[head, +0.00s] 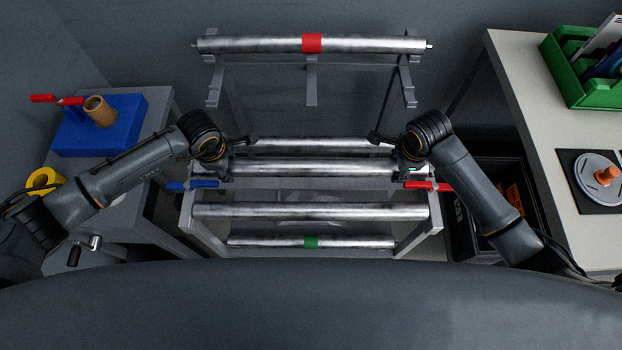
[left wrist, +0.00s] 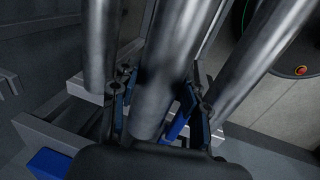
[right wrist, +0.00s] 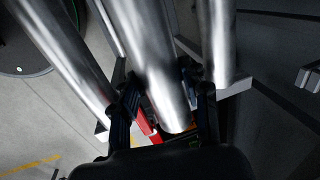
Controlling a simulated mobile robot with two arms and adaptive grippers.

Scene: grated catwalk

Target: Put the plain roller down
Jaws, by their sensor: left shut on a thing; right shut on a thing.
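A plain metal roller (head: 312,167) lies level across the middle of the grey frame in the head view. My left gripper (head: 238,155) is shut on it near its left end, and my right gripper (head: 393,155) is shut on it near its right end. The held roller runs between the fingers in the left wrist view (left wrist: 172,75) and the right wrist view (right wrist: 150,60). I cannot tell whether it touches the frame below. Another roller (head: 312,145) shows just behind it, and a plain roller (head: 310,211) lies in front.
A red-banded roller (head: 270,45) lies on the back rack (head: 310,90). A green-banded roller (head: 270,242) lies low in front. A blue handle (head: 192,184) and a red handle (head: 430,186) flank the frame. Tables stand left and right; a dark crate (head: 480,235) is at right.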

